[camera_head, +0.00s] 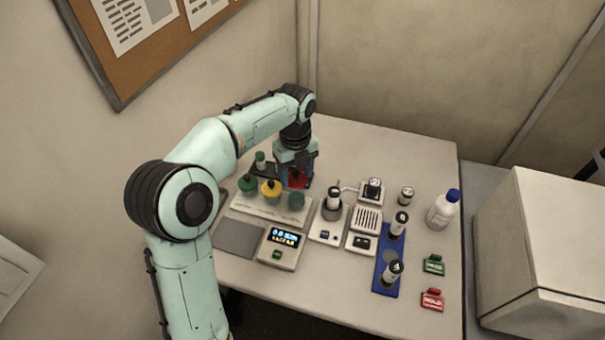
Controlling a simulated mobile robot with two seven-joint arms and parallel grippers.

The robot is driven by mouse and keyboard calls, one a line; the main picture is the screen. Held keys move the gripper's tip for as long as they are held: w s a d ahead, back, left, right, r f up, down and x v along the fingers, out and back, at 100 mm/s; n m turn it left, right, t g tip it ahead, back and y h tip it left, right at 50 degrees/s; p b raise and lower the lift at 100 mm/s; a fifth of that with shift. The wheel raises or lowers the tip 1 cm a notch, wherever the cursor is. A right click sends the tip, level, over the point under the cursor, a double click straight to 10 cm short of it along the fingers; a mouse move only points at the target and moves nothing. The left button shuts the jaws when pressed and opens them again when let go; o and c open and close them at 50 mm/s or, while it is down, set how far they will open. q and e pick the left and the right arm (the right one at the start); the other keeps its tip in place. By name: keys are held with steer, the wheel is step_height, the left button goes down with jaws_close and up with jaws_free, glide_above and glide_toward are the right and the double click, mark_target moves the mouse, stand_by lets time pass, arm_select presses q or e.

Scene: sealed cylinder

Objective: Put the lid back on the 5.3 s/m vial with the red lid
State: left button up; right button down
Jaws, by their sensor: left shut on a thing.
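My left gripper (298,168) reaches down behind the white rack at the back left of the table. It is shut on a red item (298,180) that looks like the red lid; its lower part is hard to make out. Dark vials with white labels stand around: one on a round holder (334,196), one on a small white unit (373,188), one loose on the table (406,195), and two on the blue rack (388,287). Their label text is too small to read, so I cannot tell which is 5.3 s/m. My right gripper is not in view.
The white rack (262,210) holds green, yellow and teal round pieces. A meter with a lit display (284,240) stands in front. A white bottle with a blue cap (441,212), a green tag (433,265) and a red tag (432,300) are at the right.

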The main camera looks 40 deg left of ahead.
arm_select(q)
steer(key=shift+w+f, duration=0.1)
steer(key=shift+f, duration=0.1)
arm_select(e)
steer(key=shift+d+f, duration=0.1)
